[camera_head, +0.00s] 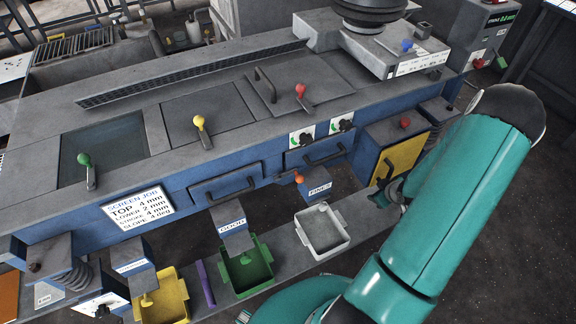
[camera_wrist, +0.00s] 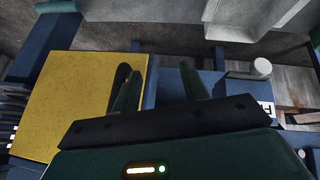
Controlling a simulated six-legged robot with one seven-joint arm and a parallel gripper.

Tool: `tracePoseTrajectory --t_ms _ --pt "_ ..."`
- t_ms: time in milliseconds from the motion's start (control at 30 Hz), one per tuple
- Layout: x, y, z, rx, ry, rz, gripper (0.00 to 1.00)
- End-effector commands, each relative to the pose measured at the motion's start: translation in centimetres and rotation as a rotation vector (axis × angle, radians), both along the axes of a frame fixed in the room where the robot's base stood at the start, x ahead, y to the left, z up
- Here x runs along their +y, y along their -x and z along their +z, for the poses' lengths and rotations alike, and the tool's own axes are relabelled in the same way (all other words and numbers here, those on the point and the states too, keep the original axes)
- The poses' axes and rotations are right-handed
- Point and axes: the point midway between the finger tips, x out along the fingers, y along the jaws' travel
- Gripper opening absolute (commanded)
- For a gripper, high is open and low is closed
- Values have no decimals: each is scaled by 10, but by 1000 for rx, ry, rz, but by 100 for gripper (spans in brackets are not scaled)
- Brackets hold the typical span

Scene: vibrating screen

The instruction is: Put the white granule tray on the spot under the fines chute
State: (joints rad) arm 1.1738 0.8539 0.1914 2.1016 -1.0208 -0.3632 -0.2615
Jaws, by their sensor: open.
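The white granule tray (camera_head: 336,246) stands upright on the grey ledge in the head view, close in front of and below the fines chute (camera_head: 316,188). I cannot tell whether it is exactly on its spot. A pale knob shows at its rim near the chute. In the wrist view part of the pale tray (camera_wrist: 240,38) shows at the top right, beside the edge of the chute label (camera_wrist: 267,108). My gripper (camera_wrist: 162,78) is open and empty, apart from the tray. In the head view my gripper (camera_head: 394,192) is right of the tray, mostly hidden by my arm.
A green tray (camera_head: 266,282) under the good chute (camera_head: 233,226), a purple bar (camera_head: 204,284) and a yellow tray (camera_head: 181,316) stand left along the ledge. A yellow panel (camera_head: 398,160) is on the machine near my gripper, and blue machine walls rise behind. The ledge right of the white tray looks clear.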

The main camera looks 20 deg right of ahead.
Motion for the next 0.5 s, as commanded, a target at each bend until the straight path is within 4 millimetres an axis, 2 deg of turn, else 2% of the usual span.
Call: tracePoseTrajectory --t_ms 33,267,367,500 --pt "0 -11 22 21 32 1 44" --pt "16 -41 104 100 125 -51 44" --pt "31 -52 142 119 159 -78 44" --pt "63 -64 201 129 192 -124 44"
